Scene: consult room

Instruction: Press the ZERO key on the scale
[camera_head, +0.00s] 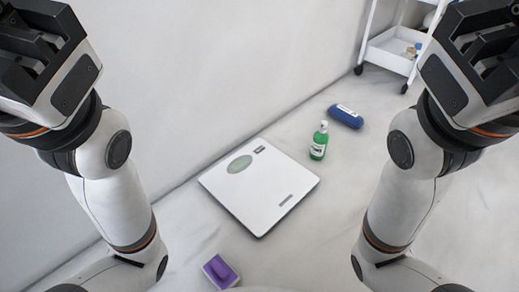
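A flat white scale (258,187) lies in the middle of the head view, turned at an angle. It has a green oval display (240,164) and a small dark patch (259,149) beside it near the far edge. A grey bar mark (286,200) is near its right side. No lettering is readable, so I cannot tell which mark is the ZERO key. My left gripper (35,45) is raised at the top left, and my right gripper (485,45) is raised at the top right. Both are well away from the scale, partly cut off, and their finger gaps are unclear.
A green bottle (318,146) stands just beyond the scale's right corner, with a blue case (345,117) behind it. A purple and white item (220,272) lies in front. A white wheeled cart (388,58) is at the back right. A pale wall (210,70) runs along the left.

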